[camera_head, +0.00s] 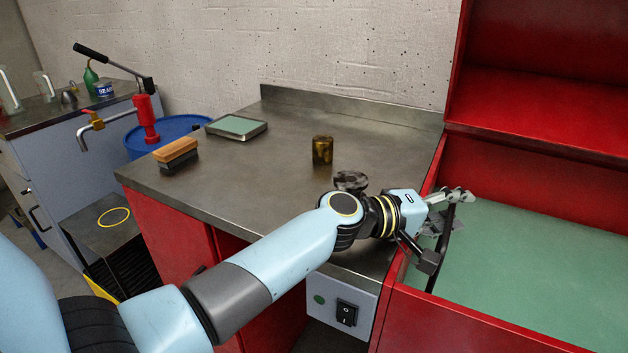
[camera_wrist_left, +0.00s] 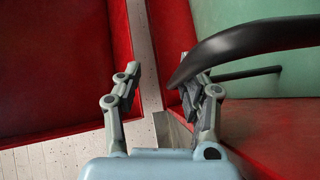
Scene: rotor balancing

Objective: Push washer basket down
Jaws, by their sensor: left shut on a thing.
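A black curved handle (camera_head: 433,281), which looks like the washer basket's, stands at the left side of the red washer (camera_head: 480,325) with its green inner surface (camera_head: 540,265). In the left wrist view the handle (camera_wrist_left: 250,42) arcs in from the right and its end lies against my right-hand finger. My left gripper (camera_head: 448,228) is over the washer's left wall, shut on the handle with its fingers well apart; it also shows in the left wrist view (camera_wrist_left: 160,90). The basket body is not clearly visible. My right gripper is not in view.
A steel bench (camera_head: 255,180) left of the washer holds a brass cylinder (camera_head: 322,150), a dark grey part (camera_head: 350,180), a green-topped tray (camera_head: 237,127) and a brush (camera_head: 176,154). A switch box (camera_head: 342,305) is on the bench front. The washer's right side is clear.

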